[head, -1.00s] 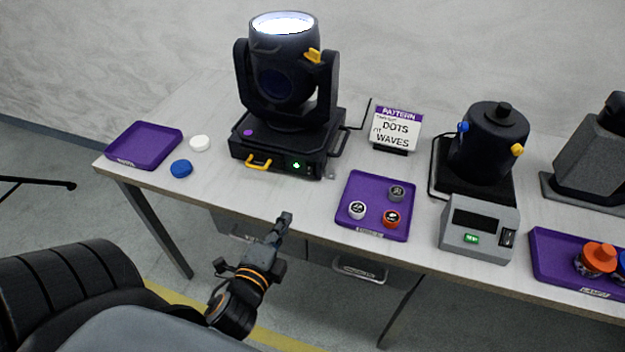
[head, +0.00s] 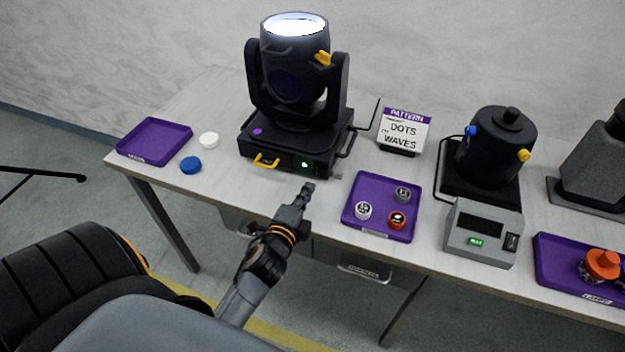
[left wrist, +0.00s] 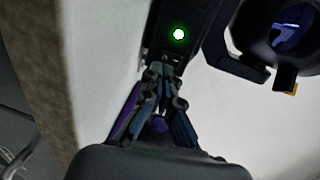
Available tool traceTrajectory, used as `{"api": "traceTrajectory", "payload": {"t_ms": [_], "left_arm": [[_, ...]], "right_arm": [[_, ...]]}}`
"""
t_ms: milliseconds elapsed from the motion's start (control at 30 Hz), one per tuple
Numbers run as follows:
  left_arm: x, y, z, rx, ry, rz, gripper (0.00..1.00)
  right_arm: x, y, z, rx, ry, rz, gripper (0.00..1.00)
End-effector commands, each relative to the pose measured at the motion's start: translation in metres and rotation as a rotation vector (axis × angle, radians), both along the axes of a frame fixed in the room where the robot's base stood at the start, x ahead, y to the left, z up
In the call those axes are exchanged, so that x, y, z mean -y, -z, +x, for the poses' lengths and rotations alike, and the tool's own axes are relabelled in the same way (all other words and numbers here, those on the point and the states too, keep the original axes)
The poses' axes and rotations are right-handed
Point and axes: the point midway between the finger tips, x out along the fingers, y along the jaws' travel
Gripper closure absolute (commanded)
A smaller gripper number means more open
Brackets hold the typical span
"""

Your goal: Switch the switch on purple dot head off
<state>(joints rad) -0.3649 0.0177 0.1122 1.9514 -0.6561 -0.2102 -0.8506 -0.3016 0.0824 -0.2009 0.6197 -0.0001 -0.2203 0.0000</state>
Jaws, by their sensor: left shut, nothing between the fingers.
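The purple dot head is a black moving-head light (head: 290,130) with a purple dot (head: 257,131) on its base and a glowing white lens on top. A green-lit switch (head: 305,164) is on the front face of its base. In the left wrist view the green light (left wrist: 179,34) shows just ahead of my fingertips. My left gripper (head: 308,188) is shut and empty, in front of the base and a little below the switch in the picture. It shows in the left wrist view (left wrist: 160,70) too, with its fingers together. My right gripper is not in view.
A purple tray (head: 350,222) with three round pieces lies right of my gripper. White (head: 209,140) and blue (head: 190,165) discs lie left.

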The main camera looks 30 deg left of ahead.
Motion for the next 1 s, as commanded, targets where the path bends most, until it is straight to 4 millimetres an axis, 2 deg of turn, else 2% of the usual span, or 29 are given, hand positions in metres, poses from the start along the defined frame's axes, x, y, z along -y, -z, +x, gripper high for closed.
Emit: {"api": "traceTrajectory", "payload": {"t_ms": [100, 300, 1000], "left_arm": [[-0.005, 0.001, 0.019, 0.001, 0.000, 0.000, 1.00], [-0.009, 0.005, 0.035, 0.000, 0.000, 0.000, 1.00], [-0.011, 0.008, 0.043, -0.001, 0.000, -0.001, 1.00]], "right_arm": [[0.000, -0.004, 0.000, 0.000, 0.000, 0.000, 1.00], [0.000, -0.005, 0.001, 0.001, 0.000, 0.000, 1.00], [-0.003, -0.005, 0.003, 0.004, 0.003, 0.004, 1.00]]}}
